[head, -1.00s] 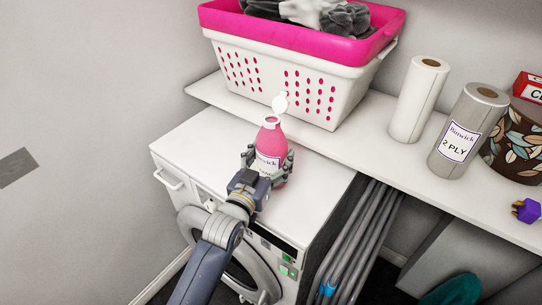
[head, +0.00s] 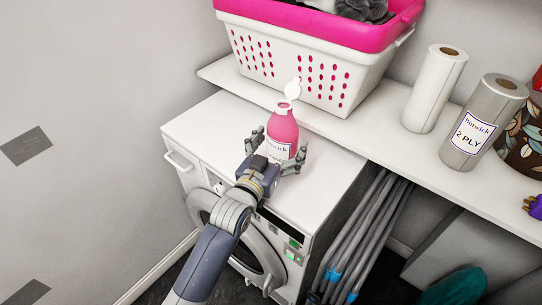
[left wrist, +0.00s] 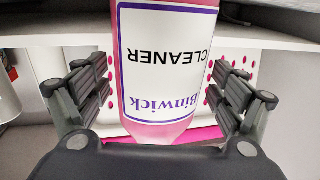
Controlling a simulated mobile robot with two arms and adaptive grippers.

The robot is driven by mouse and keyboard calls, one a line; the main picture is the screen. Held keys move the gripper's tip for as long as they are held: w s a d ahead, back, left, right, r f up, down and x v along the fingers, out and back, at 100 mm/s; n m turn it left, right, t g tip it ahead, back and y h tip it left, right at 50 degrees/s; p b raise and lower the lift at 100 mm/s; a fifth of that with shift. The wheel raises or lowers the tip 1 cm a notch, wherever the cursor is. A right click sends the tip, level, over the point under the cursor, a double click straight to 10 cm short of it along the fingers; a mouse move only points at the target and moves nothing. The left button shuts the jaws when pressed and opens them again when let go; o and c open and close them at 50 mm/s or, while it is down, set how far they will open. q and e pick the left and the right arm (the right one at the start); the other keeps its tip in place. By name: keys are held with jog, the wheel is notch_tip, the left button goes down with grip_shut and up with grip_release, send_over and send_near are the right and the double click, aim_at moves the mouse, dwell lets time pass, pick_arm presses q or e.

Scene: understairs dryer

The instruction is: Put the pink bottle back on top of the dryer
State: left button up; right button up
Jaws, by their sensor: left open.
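The pink bottle (head: 283,130) has a white flip cap standing open and a white label. It stands upright on the white top of the dryer (head: 210,120), near the shelf side. My left gripper (head: 275,146) is open, with one finger on each side of the bottle and a gap visible on the left. In the left wrist view the bottle (left wrist: 160,75) shows upside down between the spread fingers (left wrist: 160,95), apart from both. My right gripper is not in view.
A white shelf (head: 390,145) runs behind the dryer, with a pink-rimmed laundry basket (head: 300,70), a white paper roll (head: 435,88) and a grey roll (head: 483,122). Grey folded poles (head: 365,235) stand right of the dryer. The dryer top's left part is clear.

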pick_arm(q)
jog(key=v, duration=1.1)
jog(key=shift+s+b, duration=0.25)
jog(key=shift+b, duration=0.1)
jog(key=shift+a+f, duration=0.1)
